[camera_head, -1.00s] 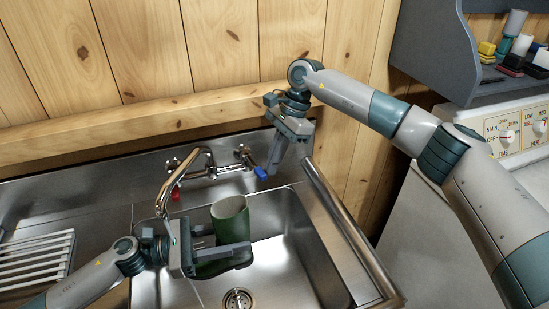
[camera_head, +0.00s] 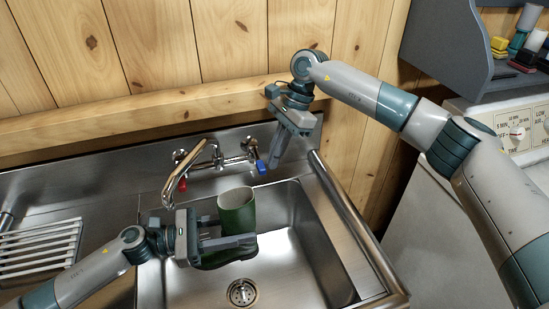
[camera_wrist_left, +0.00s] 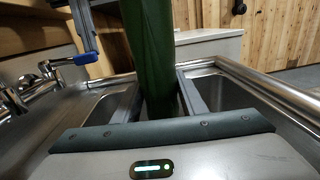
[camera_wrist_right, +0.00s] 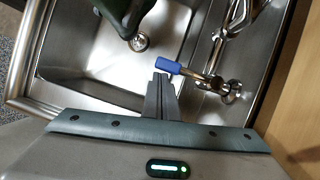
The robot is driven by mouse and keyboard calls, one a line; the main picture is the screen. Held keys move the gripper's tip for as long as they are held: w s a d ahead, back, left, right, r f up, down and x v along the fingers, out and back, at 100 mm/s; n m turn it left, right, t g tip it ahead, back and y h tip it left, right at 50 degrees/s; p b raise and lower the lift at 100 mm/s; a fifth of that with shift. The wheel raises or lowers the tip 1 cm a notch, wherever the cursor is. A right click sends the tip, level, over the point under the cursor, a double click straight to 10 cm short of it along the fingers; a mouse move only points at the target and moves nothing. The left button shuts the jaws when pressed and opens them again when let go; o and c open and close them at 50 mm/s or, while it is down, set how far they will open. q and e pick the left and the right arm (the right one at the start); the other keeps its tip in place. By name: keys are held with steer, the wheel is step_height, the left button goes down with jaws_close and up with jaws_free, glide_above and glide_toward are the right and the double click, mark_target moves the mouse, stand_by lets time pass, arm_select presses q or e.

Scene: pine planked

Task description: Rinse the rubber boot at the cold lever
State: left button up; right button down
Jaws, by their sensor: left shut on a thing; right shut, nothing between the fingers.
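The dark green rubber boot (camera_head: 237,212) is upright over the sink basin, its open top facing up. My left gripper (camera_head: 240,236) is shut on it from the left, one finger on each side. The boot's shaft also fills the middle of the left wrist view (camera_wrist_left: 152,55). The blue-tipped cold lever (camera_head: 261,167) is at the right end of the tap. My right gripper (camera_head: 272,168) is shut and empty, its fingertips right beside the blue lever (camera_wrist_right: 168,66); I cannot tell if they touch. The tap's spout (camera_head: 168,200) ends left of the boot. No water stream is clear.
A red-tipped lever (camera_head: 182,184) sits at the tap's left end. The drain (camera_head: 242,292) lies in the basin floor. A white rack (camera_head: 40,247) stands left of the basin. The sink's raised rim (camera_head: 350,215) runs along the right, with a white appliance (camera_head: 430,240) beyond.

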steer(key=v, duration=0.9)
steer(key=shift+s+d, duration=0.2)
steer(key=shift+d, duration=0.1)
arm_select(q)
steer(key=shift+s, duration=0.1)
arm_select(e)
steer(key=shift+r, duration=0.1)
